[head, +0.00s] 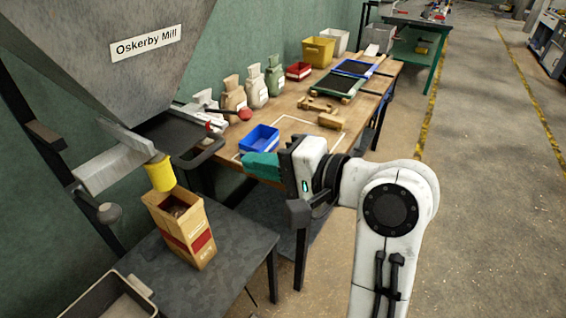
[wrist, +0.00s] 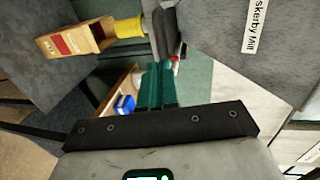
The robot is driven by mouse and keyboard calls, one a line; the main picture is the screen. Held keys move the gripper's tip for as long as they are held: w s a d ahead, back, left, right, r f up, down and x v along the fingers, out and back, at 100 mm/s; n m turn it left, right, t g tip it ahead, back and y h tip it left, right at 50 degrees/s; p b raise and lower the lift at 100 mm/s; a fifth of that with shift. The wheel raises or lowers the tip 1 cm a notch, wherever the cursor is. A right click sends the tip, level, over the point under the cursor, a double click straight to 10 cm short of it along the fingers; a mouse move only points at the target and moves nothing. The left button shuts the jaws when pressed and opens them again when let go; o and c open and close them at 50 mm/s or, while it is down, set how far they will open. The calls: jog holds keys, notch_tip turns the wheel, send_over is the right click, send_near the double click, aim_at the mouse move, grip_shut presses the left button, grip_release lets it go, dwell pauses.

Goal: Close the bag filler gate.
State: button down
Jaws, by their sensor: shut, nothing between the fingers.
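The bag filler is a grey hopper (head: 120,50) labelled "Oskerby Mill", with a yellow spout (head: 160,174) below it. A dark gate plate (head: 172,132) with a dark loop handle (head: 207,152) sticks out under the hopper towards the bench. An open paper bag (head: 183,226) with a red band stands under the spout and holds dark contents. My gripper (head: 246,165) has teal fingers, shut and empty, to the right of the handle and apart from it. In the wrist view the fingers (wrist: 157,68) point towards the dark handle (wrist: 167,32), with the bag (wrist: 75,40) at upper left.
A grey table (head: 225,235) bears the bag. The wooden bench (head: 290,110) behind my gripper holds a blue bin (head: 260,138), several small sacks (head: 254,87), a red scoop (head: 245,113) and wooden blocks. A grey tray (head: 125,300) is at lower left. The floor at right is clear.

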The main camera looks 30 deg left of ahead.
jog(key=p, duration=0.1)
send_near(191, 146)
jog(key=shift+a+f, duration=0.8)
jog(key=shift+a, duration=0.25)
jog(key=shift+w+a+r, duration=0.1)
jog(key=shift+a, duration=1)
jog(key=shift+w+a, duration=0.1)
jog(key=shift+a, duration=1.05)
jog(key=shift+p, duration=0.3)
